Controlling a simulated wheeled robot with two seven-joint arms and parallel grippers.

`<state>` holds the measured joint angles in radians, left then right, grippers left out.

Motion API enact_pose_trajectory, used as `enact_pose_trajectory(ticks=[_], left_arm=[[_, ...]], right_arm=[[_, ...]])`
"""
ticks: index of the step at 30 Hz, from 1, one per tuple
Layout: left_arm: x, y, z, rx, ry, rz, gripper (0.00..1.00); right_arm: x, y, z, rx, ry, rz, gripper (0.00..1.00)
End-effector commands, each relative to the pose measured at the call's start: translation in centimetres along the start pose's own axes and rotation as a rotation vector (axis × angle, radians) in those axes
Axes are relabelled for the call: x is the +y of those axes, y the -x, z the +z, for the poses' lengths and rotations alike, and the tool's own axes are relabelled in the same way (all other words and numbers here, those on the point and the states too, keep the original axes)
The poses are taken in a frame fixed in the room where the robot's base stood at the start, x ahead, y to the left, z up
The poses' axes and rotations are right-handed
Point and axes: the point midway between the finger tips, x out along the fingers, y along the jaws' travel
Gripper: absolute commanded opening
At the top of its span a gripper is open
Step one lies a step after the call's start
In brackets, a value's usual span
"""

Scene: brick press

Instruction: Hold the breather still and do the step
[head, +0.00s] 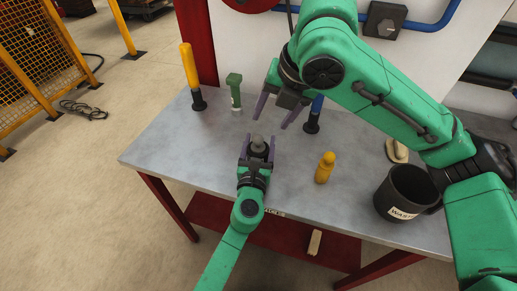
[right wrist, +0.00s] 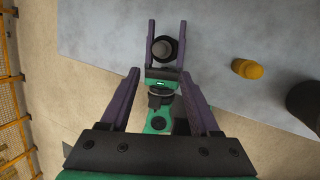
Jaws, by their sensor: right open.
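The breather (head: 258,144), a grey round cap in a black ring, sits between the two purple fingers of my left gripper (head: 257,146). The right wrist view also shows the breather (right wrist: 164,48), with the fingers of my left gripper (right wrist: 166,46) against both sides of its ring. The underside of the breather is hidden. My right gripper (head: 271,122) is open and empty, above and just behind the breather. In the right wrist view my right gripper's fingers (right wrist: 161,74) stand wide apart, with the left gripper seen between them.
On the grey table (head: 205,150) stand a yellow-handled tool (head: 189,65), a green tool (head: 235,90), a blue-handled tool (head: 314,115), a yellow bottle (head: 325,168) and a black waste mug (head: 405,193). A beige object (head: 397,151) lies behind the mug. The table's left part is clear.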

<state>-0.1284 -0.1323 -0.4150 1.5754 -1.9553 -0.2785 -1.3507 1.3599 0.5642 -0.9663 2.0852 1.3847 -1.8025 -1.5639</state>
Motion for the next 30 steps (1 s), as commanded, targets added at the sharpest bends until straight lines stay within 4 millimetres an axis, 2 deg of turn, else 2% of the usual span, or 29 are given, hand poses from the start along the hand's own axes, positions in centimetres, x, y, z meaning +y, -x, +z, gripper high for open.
enact_pose_trajectory(ticks=[3, 6, 9, 14, 27, 30], left_arm=[[0.0, 0.0, -0.1, 0.002, 0.000, 0.000, 0.10], [0.0, 0.0, -0.1, 0.002, 0.000, 0.000, 0.10], [0.0, 0.0, -0.1, 0.002, 0.000, 0.000, 0.10], [0.0, 0.0, -0.1, 0.002, 0.000, 0.000, 0.10], [0.0, 0.0, -0.1, 0.002, 0.000, 0.000, 0.10], [0.0, 0.0, -0.1, 0.002, 0.000, 0.000, 0.10]], right_arm=[[0.4, 0.1, -0.6, -0.038, 0.365, -0.041, 0.63], [0.5, 0.1, -0.9, -0.051, 0.565, -0.068, 0.63], [0.5, -0.1, -0.9, -0.056, 0.651, -0.080, 0.63], [0.4, -1.5, -0.8, -0.054, 0.662, -0.081, 0.63], [-0.1, -9.5, -0.3, -0.053, 0.657, -0.081, 0.63], [-0.1, -10.8, -0.1, -0.054, 0.658, -0.081, 0.63]])
